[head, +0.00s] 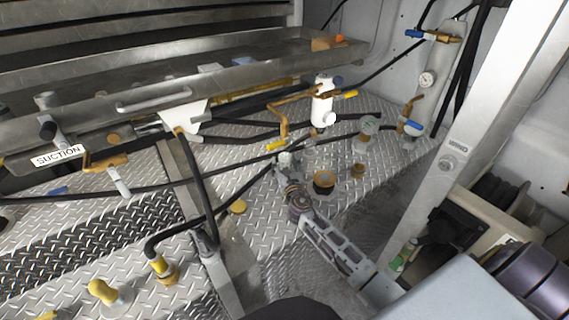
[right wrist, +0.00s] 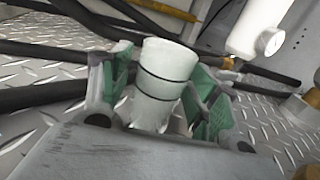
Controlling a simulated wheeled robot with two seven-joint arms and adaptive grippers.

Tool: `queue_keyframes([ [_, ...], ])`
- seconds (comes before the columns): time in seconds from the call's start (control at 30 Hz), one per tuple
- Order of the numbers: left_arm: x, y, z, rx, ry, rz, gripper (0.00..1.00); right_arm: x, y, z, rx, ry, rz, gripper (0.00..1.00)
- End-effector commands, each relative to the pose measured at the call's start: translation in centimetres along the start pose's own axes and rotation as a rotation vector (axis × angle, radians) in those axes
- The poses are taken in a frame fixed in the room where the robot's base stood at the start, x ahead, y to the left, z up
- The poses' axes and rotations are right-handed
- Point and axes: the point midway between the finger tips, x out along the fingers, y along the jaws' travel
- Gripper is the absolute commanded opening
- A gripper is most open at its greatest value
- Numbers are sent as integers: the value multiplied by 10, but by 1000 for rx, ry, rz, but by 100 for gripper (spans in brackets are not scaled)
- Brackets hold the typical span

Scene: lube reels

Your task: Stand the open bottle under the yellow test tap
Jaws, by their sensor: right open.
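The open bottle (right wrist: 165,75) is a pale, translucent container with dark bands around it. It stands on the diamond-plate deck, between the green-padded fingers of my right gripper (right wrist: 160,88). The fingers are open, and I cannot tell whether either one touches it. In the head view the bottle (head: 285,157) is small and partly hidden by my right gripper (head: 288,174). A yellow-tipped tap (head: 276,146) on a bent brass pipe is close beside the bottle's top in the head view. I cannot tell whether it is straight above the mouth. My left gripper is not in view.
A white cylinder (head: 323,105) with brass pipework stands behind. Black hoses (head: 240,189) cross the deck on the left. A yellow disc (head: 237,207) lies front left.

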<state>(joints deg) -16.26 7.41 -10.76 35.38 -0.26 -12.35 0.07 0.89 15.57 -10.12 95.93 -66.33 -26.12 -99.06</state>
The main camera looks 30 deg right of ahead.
Motion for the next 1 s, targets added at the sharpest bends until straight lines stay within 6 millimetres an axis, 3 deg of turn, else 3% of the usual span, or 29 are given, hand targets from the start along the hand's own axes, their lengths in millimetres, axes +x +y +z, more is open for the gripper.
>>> queue_keyframes([
  [0.33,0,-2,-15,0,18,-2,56,-32,0,0,0,0,0,61],
  [1.0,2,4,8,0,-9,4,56,-93,0,0,0,0,0,61],
])
